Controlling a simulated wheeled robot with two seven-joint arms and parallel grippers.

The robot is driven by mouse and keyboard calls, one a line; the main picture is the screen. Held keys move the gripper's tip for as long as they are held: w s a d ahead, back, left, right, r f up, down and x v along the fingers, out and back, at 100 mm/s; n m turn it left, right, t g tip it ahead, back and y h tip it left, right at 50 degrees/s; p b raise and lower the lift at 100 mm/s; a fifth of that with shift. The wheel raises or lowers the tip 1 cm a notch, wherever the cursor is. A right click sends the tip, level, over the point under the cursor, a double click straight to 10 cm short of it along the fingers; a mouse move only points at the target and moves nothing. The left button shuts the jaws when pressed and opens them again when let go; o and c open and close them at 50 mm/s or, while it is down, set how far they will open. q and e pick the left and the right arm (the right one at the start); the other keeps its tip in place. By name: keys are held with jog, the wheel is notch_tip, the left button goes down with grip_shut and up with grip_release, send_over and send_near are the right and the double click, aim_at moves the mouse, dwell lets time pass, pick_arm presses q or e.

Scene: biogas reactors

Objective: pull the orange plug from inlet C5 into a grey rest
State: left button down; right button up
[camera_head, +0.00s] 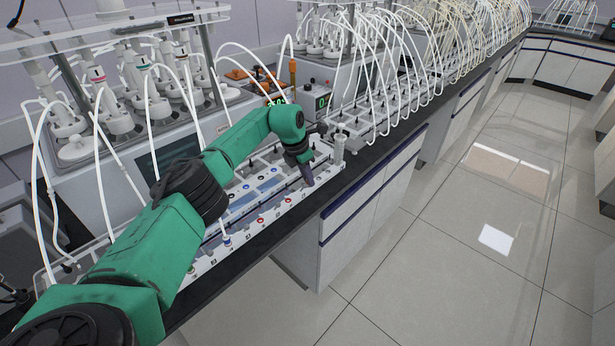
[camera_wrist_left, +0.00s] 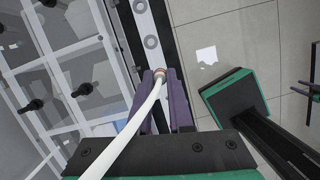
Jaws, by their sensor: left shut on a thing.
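My left gripper (camera_head: 308,181) reaches over the front rail of the white reactor tray (camera_head: 268,221), close to the tray's right end. In the left wrist view its purple fingers (camera_wrist_left: 160,98) are closed around the end of a white tube. An orange-brown ring shows at that end, the orange plug (camera_wrist_left: 158,74); the rest of it is hidden between the fingers. I cannot tell whether the plug still sits in an inlet. Round grey fittings (camera_wrist_left: 152,42) line the pale rail just beyond the fingertips. The inlet labels are too small to read.
Coloured inlet rings (camera_head: 289,200) line the front rail. A grey-white cylinder (camera_head: 339,150) stands at the tray's right end. White tubes (camera_head: 380,75) arch over further units behind. The dark bench edge (camera_head: 260,243) is in front, with open floor (camera_head: 440,230) to the right.

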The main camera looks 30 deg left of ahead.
dwell(0.3)
pick_arm(q)
jog(key=c, duration=0.7)
grip_release()
jog(key=shift+c, duration=0.2)
jog(key=shift+r, duration=0.1)
jog(key=b+v, duration=0.2)
jog(key=v, duration=1.2)
jog(key=shift+r+b, duration=0.2)
jog(key=shift+b, duration=0.1)
jog(key=shift+d, duration=0.15)
